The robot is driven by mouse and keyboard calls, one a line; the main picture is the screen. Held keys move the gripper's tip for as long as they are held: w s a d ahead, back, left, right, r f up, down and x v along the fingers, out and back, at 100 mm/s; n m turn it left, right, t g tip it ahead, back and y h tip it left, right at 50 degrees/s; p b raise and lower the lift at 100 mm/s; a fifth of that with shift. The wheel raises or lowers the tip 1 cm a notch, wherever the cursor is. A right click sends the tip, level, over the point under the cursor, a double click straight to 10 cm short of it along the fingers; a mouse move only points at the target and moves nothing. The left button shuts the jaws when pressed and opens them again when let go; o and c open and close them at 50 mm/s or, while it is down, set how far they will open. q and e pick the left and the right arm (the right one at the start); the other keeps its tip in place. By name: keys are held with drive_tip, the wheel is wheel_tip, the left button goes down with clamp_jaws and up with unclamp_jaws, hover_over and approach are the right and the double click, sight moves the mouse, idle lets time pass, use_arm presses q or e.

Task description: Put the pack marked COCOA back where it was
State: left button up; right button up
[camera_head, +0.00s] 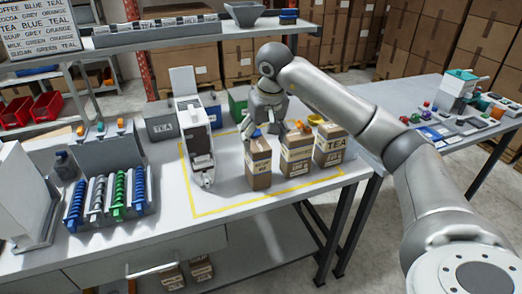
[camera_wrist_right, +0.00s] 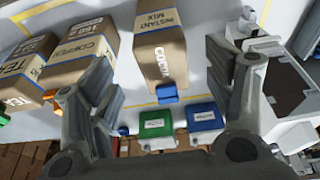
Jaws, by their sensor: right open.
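The COCOA pack (camera_head: 259,170) is a brown pack with a pale label and a blue clip on top. It stands upright on the table, leftmost of three packs inside a yellow outline. In the right wrist view the COCOA pack (camera_wrist_right: 160,45) shows its lettering, between and beyond the fingers. My right gripper (camera_head: 262,122) is open, at the top and back of this pack; I cannot tell whether it touches. The COFFEE pack (camera_head: 296,158) and the TEA pack (camera_head: 330,150) stand to its right. My left gripper is not in view.
A white dispenser (camera_head: 194,125) stands left of the packs. A grey TEA bin (camera_head: 161,128) and a green bin (camera_head: 238,104) are behind. A rack of coloured coils (camera_head: 112,195) is at the left. The front of the yellow outline is clear. A shelf (camera_head: 160,38) hangs above the back.

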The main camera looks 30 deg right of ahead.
drive_tip(key=v, duration=0.5)
drive_tip(key=shift+w+f, duration=0.1)
idle(0.3)
